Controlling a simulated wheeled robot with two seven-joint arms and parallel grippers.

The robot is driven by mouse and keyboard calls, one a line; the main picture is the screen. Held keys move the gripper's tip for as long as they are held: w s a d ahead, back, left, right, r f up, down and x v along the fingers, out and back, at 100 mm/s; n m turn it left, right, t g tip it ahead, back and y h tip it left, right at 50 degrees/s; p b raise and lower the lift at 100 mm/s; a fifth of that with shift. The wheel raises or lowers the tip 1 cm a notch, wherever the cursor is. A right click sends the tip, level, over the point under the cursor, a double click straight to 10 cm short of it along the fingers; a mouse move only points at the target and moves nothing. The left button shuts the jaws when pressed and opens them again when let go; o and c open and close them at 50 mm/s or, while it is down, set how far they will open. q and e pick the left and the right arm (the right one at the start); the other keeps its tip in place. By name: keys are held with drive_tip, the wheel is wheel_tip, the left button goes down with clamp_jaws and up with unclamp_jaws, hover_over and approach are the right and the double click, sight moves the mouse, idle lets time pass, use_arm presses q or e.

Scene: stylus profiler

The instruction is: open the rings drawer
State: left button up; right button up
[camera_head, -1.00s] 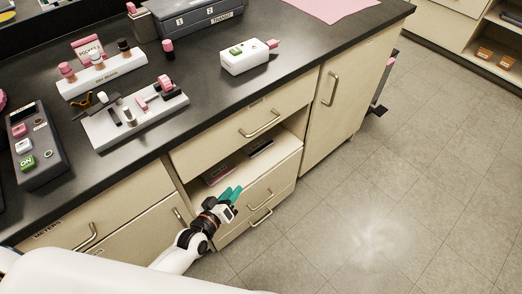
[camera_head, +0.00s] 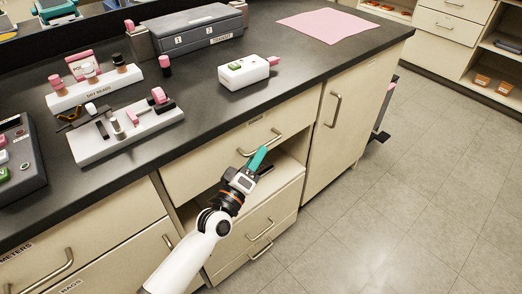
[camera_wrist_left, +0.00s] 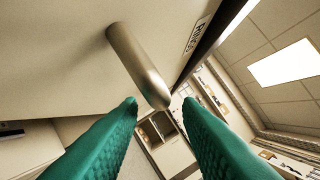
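The rings drawer (camera_head: 205,167) is the top drawer under the black counter and is shut. Its metal bar handle (camera_head: 262,143) sits on the front, with a small label above it. My left gripper (camera_head: 258,158) is just below and in front of this handle. In the left wrist view the handle (camera_wrist_left: 137,62) is close ahead, its near end between the two green fingertips (camera_wrist_left: 160,103). The label (camera_wrist_left: 196,37) shows beside it. The fingers are apart and hold nothing; I see no clear contact with the handle. My right gripper is out of view.
An open shelf (camera_head: 285,165) lies below the drawer, with lower drawers (camera_head: 262,230) beneath and a cabinet door (camera_head: 325,135) to the right. On the counter stand a white box (camera_head: 245,72), a white rack (camera_head: 125,135) and a grey case (camera_head: 195,30).

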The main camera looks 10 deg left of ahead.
use_arm(q)
drive_tip(key=shift+x, duration=1.25)
clamp_jaws()
